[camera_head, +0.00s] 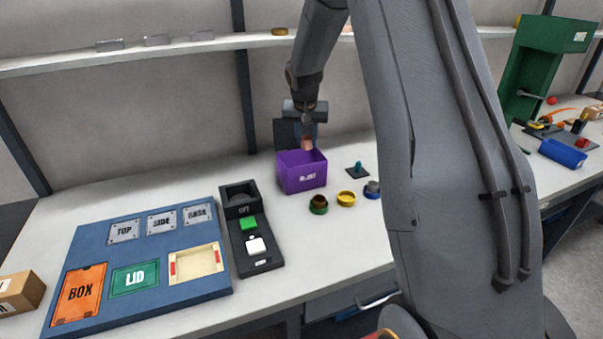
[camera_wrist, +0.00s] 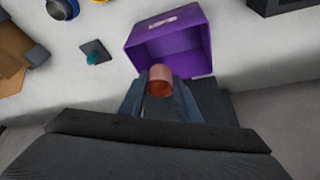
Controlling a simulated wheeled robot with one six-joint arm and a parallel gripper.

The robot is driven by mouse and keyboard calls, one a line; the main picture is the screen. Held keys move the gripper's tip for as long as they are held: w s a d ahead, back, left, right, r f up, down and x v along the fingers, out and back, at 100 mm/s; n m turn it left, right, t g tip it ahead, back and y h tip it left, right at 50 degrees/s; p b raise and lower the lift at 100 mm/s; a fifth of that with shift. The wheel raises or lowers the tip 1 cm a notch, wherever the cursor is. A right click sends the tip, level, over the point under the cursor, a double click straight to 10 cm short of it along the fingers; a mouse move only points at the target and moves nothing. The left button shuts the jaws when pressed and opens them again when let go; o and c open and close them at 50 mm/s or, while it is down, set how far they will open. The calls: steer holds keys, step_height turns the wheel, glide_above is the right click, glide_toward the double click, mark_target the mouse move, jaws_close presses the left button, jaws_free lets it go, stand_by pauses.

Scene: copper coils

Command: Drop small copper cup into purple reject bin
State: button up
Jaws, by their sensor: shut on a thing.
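The purple reject bin (camera_head: 302,174) stands on the white bench near the back wall, open at the top. It also shows in the wrist view (camera_wrist: 136,60). My gripper (camera_head: 307,134) is over the far part of the bin's opening. It is shut on a small copper cup (camera_head: 307,144). The cup overlaps the bin's rim in that view. Its exact height above the rim is hard to tell.
A black fixture (camera_head: 249,235) and a blue board (camera_head: 70,257) lie to the left. A shelf (camera_head: 160,47) runs behind.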

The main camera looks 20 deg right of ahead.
mark_target(306, 145)
steer(key=shift+f+b, duration=0.9)
steer(key=shift+f, duration=1.25)
steer(key=o, duration=1.1)
steer(key=shift+b+v, duration=1.1)
steer(key=shift+v, duration=2.85)
